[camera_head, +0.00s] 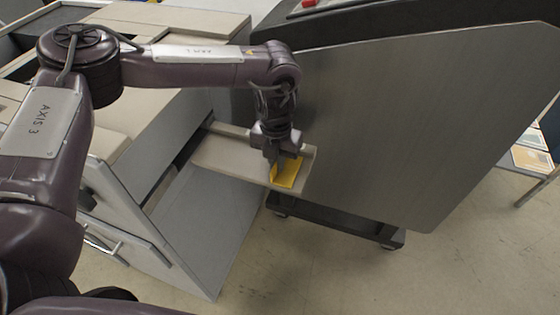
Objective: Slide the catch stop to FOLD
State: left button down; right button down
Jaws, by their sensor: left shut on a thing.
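A yellow block, which looks like the catch stop (287,175), sits at the right end of a beige tray (225,159) beside the large grey metal panel. My left gripper (272,163) points down from above and is shut on the yellow stop. The gripper hides part of the stop's upper left side. No FOLD marking is readable in this view. My right gripper is not in view.
The large sloping grey panel (420,110) stands close to the right of my left gripper. A grey cabinet with an open panel (205,220) is at the left. A dark wheeled base (340,222) stands below. Floor (350,280) is clear in front. A table with papers (532,158) is far right.

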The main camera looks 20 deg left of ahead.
pick_arm(q)
jog(key=a, duration=0.9)
jog(key=shift+w+a, duration=0.15)
jog(key=shift+a, duration=0.15)
jog(key=c, duration=1.6)
grip_release()
jog(key=shift+a, duration=0.25)
jog(key=shift+o, duration=0.2)
jog(key=shift+d, duration=0.1)
